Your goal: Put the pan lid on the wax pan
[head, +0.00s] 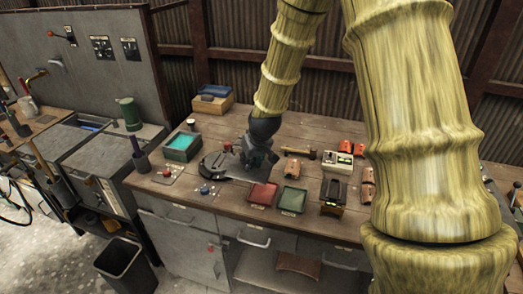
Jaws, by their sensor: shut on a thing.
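My gripper (257,160) is dark grey and points down over the middle of the workbench. It is shut on what appears to be the pan lid, but its own body hides most of the grip. A dark, round, flat metal shape (214,166) shows just left of the gripper, with a pale handle-like bar running right below the gripper. It looks like the wax pan, perhaps with the lid over part of it. I cannot tell the lid's edge from the pan's, or whether they touch.
A teal-lined tray (181,146) stands left on the workbench (328,226). A red tray (263,194) and a green tray (292,200) lie near the front edge. A wooden box (212,103) stands behind. My arm hides the bench's right part.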

